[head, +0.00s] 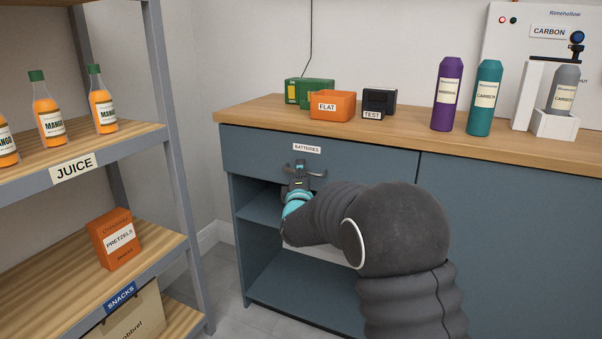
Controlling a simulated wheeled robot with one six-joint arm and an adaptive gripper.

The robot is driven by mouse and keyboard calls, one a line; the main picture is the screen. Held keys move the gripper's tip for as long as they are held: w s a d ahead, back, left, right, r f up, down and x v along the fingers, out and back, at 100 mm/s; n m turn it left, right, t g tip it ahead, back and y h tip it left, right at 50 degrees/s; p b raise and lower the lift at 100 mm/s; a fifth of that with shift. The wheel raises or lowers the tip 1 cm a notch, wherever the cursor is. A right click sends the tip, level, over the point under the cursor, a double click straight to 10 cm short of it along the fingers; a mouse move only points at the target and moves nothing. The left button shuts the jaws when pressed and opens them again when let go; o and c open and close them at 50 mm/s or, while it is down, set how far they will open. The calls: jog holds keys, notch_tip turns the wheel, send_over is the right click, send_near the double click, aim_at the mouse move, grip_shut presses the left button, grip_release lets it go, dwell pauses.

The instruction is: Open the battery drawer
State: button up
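The battery drawer (250,152) is the wide blue-grey front under the wooden counter, with a white "BATTERIES" label (307,148). Its front looks flush with the cabinet, so it appears closed. My gripper (301,169) is at the drawer front just below the label, in front of the handle area. A dark bar-like shape shows on both sides of the gripper; I cannot tell handle from fingers there. Whether the fingers are open or shut on the handle is too small to see. My arm hides part of the cabinet below.
Open shelves (262,206) lie below the drawer. On the counter (400,128) stand an orange FLAT box (332,105), a black TEST box (379,102), a green box (300,91) and bottles. A juice and snack rack (165,150) stands close on the left.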

grip_shut()
